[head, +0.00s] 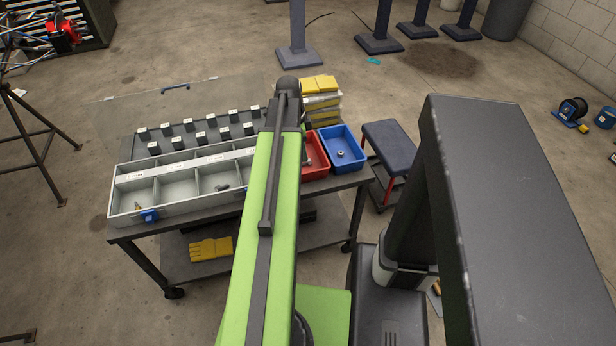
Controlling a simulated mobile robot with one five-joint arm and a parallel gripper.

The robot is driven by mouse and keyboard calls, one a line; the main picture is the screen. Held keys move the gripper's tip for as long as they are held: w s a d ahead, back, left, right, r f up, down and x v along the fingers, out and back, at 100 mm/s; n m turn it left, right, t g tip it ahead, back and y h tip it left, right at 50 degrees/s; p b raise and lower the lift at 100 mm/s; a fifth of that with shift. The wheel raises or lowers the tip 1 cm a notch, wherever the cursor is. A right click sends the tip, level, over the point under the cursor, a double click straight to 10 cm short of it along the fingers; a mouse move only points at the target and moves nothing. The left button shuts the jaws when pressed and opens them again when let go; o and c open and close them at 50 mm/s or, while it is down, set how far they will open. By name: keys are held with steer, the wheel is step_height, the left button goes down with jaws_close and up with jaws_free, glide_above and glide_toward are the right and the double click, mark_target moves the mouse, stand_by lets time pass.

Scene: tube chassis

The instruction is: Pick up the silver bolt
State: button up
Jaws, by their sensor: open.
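A small grey metal piece (222,187) lies in a front compartment of the long grey divided tray (126,217), just left of my arm. It may be the silver bolt, but it is too small to be sure. A small silvery piece (340,154) lies in the blue bin (352,163) to the right of my arm. A small brass-coloured piece (145,203) lies in the tray's left front compartment. My green arm reaches forward over the cart and covers the tray's right part. My gripper is hidden behind the arm.
The tray stands on a dark cart (127,234) with rows of small black blocks (198,138) behind it. A red bin (316,168) adjoins the blue bin. Yellow-topped stacked items (319,85) stand behind. A dark stool (391,140) stands right of the cart.

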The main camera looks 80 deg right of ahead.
mark_target(305, 164)
steer(key=f+b, duration=0.1)
steer(key=f, duration=0.1)
steer(key=f+b, duration=0.1)
steer(key=b, duration=0.1)
steer(key=f+b, duration=0.2)
steer(key=shift+s+d+f, duration=0.25)
steer(key=shift+s+f, duration=0.1)
steer(key=shift+s, duration=0.05)
steer(key=shift+r, duration=0.2)
jaws_close()
